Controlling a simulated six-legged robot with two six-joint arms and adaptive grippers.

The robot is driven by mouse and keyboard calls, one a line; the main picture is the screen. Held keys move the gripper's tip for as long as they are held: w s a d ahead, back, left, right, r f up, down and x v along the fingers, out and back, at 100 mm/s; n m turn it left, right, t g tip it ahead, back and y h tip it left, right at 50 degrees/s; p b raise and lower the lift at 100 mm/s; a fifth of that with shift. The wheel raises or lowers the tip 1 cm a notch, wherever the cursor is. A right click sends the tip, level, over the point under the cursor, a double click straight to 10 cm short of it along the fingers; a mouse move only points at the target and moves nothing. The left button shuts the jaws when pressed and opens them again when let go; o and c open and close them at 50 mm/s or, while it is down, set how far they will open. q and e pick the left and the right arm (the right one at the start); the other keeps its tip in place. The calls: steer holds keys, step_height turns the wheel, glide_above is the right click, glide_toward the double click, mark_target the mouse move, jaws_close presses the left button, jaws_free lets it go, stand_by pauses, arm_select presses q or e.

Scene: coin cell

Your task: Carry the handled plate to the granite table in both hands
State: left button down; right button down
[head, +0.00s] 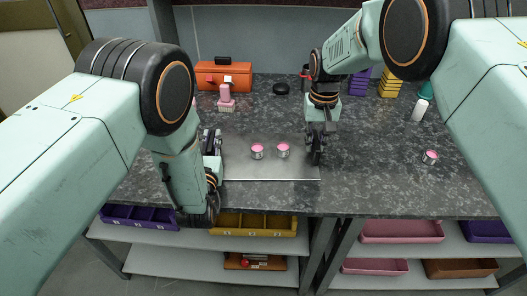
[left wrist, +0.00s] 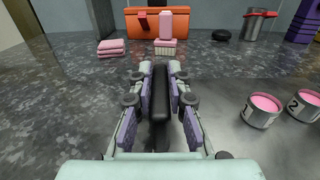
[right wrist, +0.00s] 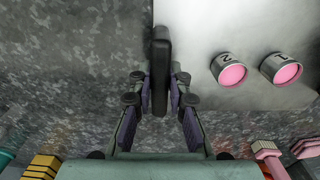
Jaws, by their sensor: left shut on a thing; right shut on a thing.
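The handled plate (head: 270,170) is a flat grey metal sheet over the dark granite table (head: 390,180); I cannot tell whether it touches the top. Two small metal tins with pink tops, the left (head: 257,151) and the right (head: 283,150), stand upright on it. They are numbered 1 and 2 in the wrist views. My left gripper (head: 212,160) is shut on the plate's left black handle (left wrist: 159,95). My right gripper (head: 317,140) is shut on the right black handle (right wrist: 160,55). The fingers partly hide both handles.
An orange toolbox (head: 223,75), a pink brush (head: 226,95) and a black disc (head: 281,88) stand behind the plate. A white bottle (head: 419,110) and another pink-topped tin (head: 430,156) are to the right. Bins fill the shelves below. Granite right of the plate is largely clear.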

arm_select(q)
steer(key=shift+w+r, duration=0.1)
steer(key=shift+r, duration=0.15)
arm_select(e)
steer(key=shift+w+r, duration=0.15)
steer(key=shift+r, duration=0.15)
